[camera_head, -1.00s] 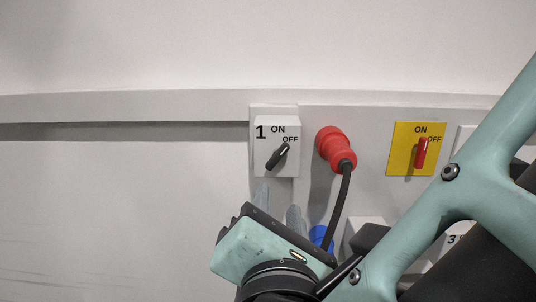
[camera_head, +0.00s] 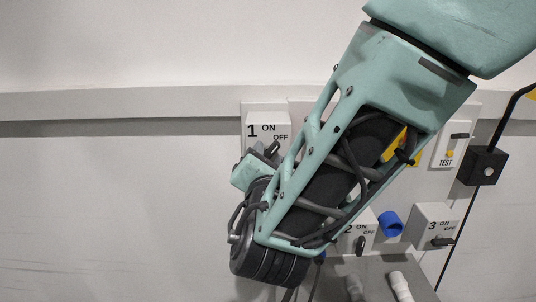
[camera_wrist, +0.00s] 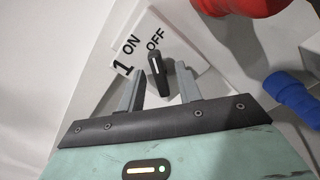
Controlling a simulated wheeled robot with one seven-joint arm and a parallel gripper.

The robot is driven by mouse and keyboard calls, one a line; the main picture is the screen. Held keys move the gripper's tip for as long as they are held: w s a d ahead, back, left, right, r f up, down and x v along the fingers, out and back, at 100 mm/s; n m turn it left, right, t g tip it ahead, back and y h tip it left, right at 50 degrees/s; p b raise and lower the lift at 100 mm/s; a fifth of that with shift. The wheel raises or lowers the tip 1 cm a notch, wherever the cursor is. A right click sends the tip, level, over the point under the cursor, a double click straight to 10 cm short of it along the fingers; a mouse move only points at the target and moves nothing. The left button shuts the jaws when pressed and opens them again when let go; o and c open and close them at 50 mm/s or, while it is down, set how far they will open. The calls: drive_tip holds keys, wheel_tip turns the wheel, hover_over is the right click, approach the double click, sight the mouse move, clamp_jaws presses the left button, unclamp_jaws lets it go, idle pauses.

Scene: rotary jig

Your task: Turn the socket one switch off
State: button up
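The socket one switch is a white box marked 1 (camera_head: 252,131), with ON and OFF labels. Its black knob (camera_head: 272,148) is partly covered by my arm in the head view. In the wrist view, the knob (camera_wrist: 156,75) shows fully, and its white-marked end points toward the OFF label. My gripper (camera_wrist: 160,70) is open, with one grey finger on each side of the knob and visible gaps between; contact is not visible. In the head view the fingers are hidden.
A red plug (camera_wrist: 240,8) and a blue connector (camera_wrist: 292,97) are right of the gripper in the wrist view. Switch 3 (camera_head: 432,225), a blue socket (camera_head: 390,223) and a TEST box (camera_head: 451,145) are farther right. Bare wall lies left of switch 1.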

clamp_jaws()
drive_tip(key=shift+f+b, duration=0.2)
drive_tip(key=shift+b, duration=0.75)
drive_tip(key=m+b, duration=1)
drive_tip(key=b, duration=1.8)
drive_tip(key=shift+r+m+b, duration=0.15)
drive_tip(key=shift+m+b, duration=0.15)
drive_tip(key=shift+b, duration=0.45)
